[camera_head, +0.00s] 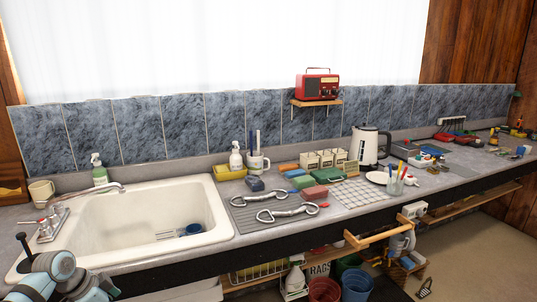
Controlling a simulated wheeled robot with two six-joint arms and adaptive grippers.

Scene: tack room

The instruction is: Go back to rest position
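Part of my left arm shows at the lower left corner in the head view, in front of the sink; its gripper cannot be made out there. My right arm and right gripper are not in view. The task names no object. Two metal bits with ring ends (287,212) lie on a grey ribbed mat (243,219) to the right of the sink.
A white sink (135,222) with a tap (100,190) fills the counter's left. Sponges, a mug with brushes (258,163), a kettle (366,146) and a glass of pens (396,184) crowd the middle. A red radio (317,86) stands on a wall shelf. Buckets (356,284) sit below.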

